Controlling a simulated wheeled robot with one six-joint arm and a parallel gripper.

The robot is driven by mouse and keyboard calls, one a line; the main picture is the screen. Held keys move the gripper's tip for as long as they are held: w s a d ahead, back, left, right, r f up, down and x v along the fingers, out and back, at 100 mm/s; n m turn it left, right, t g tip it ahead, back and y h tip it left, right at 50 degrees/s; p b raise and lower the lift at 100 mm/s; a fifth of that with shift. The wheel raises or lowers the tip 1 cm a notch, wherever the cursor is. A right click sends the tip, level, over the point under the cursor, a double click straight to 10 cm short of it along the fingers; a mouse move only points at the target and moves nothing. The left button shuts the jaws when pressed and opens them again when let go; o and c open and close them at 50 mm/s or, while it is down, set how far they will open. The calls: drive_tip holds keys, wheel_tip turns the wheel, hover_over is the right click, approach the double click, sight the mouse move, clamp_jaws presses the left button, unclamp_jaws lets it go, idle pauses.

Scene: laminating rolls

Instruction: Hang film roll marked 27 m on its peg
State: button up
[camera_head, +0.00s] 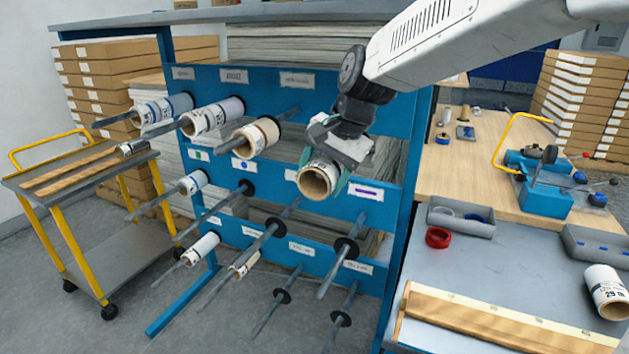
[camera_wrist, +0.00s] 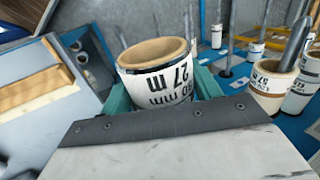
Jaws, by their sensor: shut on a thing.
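The white film roll marked 27 m (camera_wrist: 165,86) is held in my gripper (camera_wrist: 160,94), between its teal fingers. In the head view the roll (camera_head: 311,184) hangs in front of the blue peg rack (camera_head: 385,107), its brown core end facing the camera. No peg shows through its core. My gripper (camera_head: 324,172) is shut on the roll's sides. Several pegs below are bare, such as a middle-row peg (camera_head: 265,236) and another to its right (camera_head: 342,256). The part of the rack behind the roll is hidden.
Other rolls hang on the top row, the closest being a cream-white one (camera_head: 256,137) left of my gripper. Smaller rolls hang on lower pegs at left. A yellow-framed cart (camera_head: 85,190) stands left. A bench at right holds a roll marked 29 m (camera_head: 606,291) and a red ring (camera_head: 438,237).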

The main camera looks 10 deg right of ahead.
drive_tip(key=shift+w+d, duration=0.65)
drive_tip(key=shift+w, duration=0.35)
drive_tip(key=shift+w+d, duration=0.65)
drive_tip(key=shift+w, duration=0.3)
drive_tip(key=o, duration=1.1)
drive_tip(key=shift+r, duration=0.1)
